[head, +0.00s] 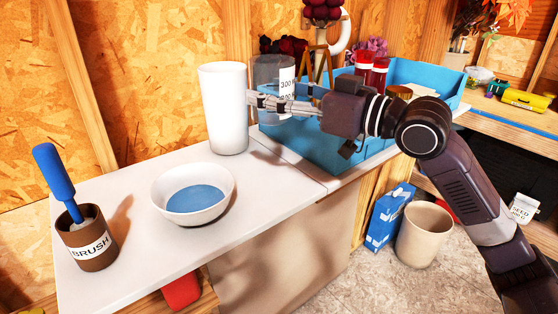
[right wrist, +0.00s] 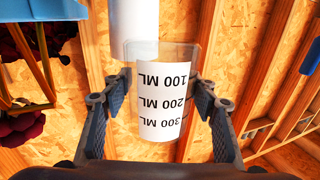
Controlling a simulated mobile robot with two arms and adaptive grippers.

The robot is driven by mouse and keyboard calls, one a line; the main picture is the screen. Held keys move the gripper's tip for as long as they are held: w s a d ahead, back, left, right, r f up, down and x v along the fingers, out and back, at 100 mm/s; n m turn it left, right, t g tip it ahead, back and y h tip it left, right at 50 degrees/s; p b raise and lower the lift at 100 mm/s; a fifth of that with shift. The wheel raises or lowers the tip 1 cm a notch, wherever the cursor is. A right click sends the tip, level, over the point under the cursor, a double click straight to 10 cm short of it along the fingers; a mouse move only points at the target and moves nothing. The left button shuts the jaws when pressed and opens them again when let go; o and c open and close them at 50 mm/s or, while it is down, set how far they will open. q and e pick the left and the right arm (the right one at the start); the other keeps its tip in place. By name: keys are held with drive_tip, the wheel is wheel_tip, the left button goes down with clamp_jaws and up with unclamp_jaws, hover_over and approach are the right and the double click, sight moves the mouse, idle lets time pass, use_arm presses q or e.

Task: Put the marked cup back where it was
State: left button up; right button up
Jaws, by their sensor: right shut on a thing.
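The marked cup (head: 268,73) is a grey see-through cup with a white label. In the right wrist view the cup (right wrist: 160,100) shows marks for 100, 200 and 300 ML. My right gripper (head: 284,105) is shut on it, with one finger on each side. The cup looks upright in the head view, just right of the tall white cylinder (head: 223,115) and in front of the wooden wall. My left gripper is not in view.
A white bowl (head: 225,208) with blue contents and a brown brush cup (head: 88,246) with a blue-handled brush stand on the white counter (head: 130,205). A blue crate (head: 300,150) is below my right gripper. Red-topped jars (head: 378,73) stand behind. The counter's front middle is clear.

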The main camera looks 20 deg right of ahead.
sight(289, 116)
drive_tip(key=f, duration=0.4)
drive_tip(key=shift+d, duration=0.25)
wheel_tip(289, 116, down, 6)
drive_tip(key=shift+d+f+p, duration=0.15)
drive_tip(key=shift+p, duration=0.3)
wheel_tip(289, 116, down, 4)
drive_tip(key=shift+f, duration=0.2)
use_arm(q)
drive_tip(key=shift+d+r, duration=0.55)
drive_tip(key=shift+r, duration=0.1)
use_arm(e)
drive_tip(key=shift+f, duration=0.2)
drive_tip(key=o, duration=1.3)
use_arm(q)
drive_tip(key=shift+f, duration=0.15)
